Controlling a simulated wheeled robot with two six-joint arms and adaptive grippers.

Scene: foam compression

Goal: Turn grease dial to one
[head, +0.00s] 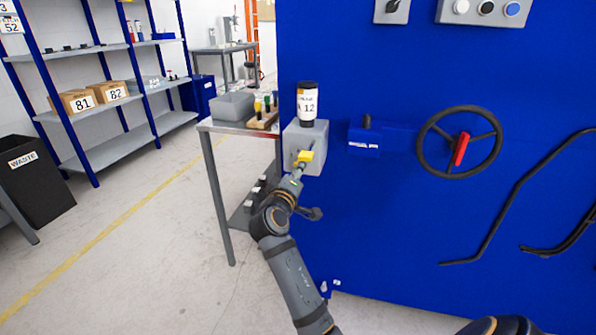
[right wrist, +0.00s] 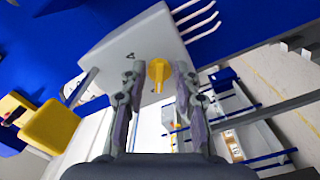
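The grease dial is a yellow knob (right wrist: 158,72) on the face of a grey box (head: 305,137) mounted on the blue machine. A black canister with a white label reading 12 (head: 307,102) stands on the box. My right gripper (right wrist: 159,76) is open, its two fingers on either side of the knob with gaps visible. Whether the fingertips reach past the knob is hard to tell. Small dark marks show on the grey face (right wrist: 130,56); I cannot read them as settings. In the head view the gripper is small at the box's front. My left gripper is not in view.
The blue machine wall (head: 400,220) carries a handwheel (head: 437,134) with a red handle and a small blue box (head: 363,140) right of the grease box. A grey table (head: 207,123) with a bin and bottles stands close on the left.

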